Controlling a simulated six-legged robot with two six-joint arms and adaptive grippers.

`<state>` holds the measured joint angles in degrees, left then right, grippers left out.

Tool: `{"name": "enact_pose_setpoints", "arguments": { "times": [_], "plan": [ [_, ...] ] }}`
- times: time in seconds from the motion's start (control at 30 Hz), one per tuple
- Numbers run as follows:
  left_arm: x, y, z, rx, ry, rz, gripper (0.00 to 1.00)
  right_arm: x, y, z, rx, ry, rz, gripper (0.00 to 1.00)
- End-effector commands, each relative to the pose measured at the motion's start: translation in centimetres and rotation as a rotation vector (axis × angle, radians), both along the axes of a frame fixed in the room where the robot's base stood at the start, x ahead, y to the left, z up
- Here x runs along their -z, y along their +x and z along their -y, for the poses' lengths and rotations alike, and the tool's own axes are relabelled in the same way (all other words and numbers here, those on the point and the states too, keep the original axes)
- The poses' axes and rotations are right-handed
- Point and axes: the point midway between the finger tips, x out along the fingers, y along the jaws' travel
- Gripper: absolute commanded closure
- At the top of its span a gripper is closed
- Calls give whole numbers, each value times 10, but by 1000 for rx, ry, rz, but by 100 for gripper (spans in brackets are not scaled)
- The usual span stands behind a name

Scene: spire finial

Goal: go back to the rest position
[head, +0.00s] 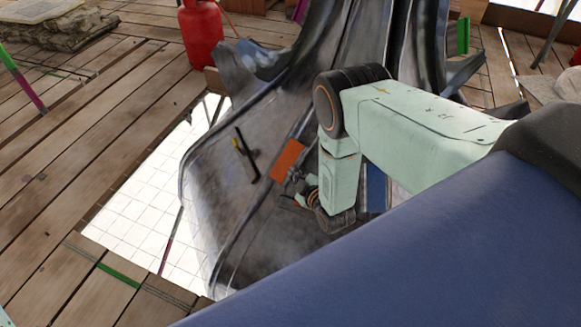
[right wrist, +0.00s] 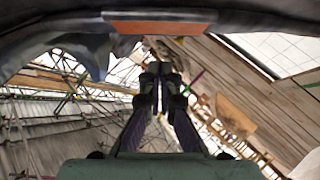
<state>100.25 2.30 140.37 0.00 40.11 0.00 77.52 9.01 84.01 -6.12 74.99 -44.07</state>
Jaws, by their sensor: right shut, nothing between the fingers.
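My right arm comes in from the right, and its gripper (head: 298,184) is low in front of the dark metal spire (head: 222,215). In the right wrist view the two fingers of this gripper (right wrist: 160,74) meet, with nothing between them. An orange plate (head: 287,160) is on the spire just up and left of the gripper in the head view. I cannot tell whether the gripper touches the spire. My left gripper is not in view.
A dark bar with a yellow part (head: 246,158) is on the spire left of the orange plate. A blue panel (head: 376,188) shows behind my arm. A red cylinder (head: 201,36) stands on the plank floor (head: 75,170). A bright tiled area (head: 135,215) lies left of the spire.

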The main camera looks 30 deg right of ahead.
Motion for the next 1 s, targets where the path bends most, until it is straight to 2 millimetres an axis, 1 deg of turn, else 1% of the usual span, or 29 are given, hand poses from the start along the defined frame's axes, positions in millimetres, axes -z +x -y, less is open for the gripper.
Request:
{"name": "enact_pose_setpoints", "arguments": {
  "times": [0.03, 0.1, 0.3, 0.5, 0.73, 0.83, 0.87, 0.9, 0.97, 1.0],
  "plan": [
    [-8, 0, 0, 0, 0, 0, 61, -5, -11, 1, 1, 0, -6, 100],
    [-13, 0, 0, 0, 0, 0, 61, -8, -23, 2, 0, 0, -6, 100],
    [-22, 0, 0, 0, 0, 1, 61, -14, -50, 5, 0, 0, -3, 100],
    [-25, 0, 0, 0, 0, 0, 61, -16, -61, 5, 0, 0, -1, 100],
    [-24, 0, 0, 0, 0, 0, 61, -16, -62, 4, 1, 5, 0, 100],
    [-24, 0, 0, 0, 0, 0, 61, -10, -65, 3, 24, 59, -28, 100],
    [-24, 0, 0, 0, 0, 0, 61, -4, -69, 4, 41, 90, -57, 100],
    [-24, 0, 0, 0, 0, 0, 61, 8, -83, 3, 74, 145, -123, 100],
    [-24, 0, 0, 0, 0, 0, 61, 26, -112, 0, 129, 217, -235, 100],
    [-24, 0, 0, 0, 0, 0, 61, 36, -134, -4, 171, 268, -317, 100]
  ]
}}
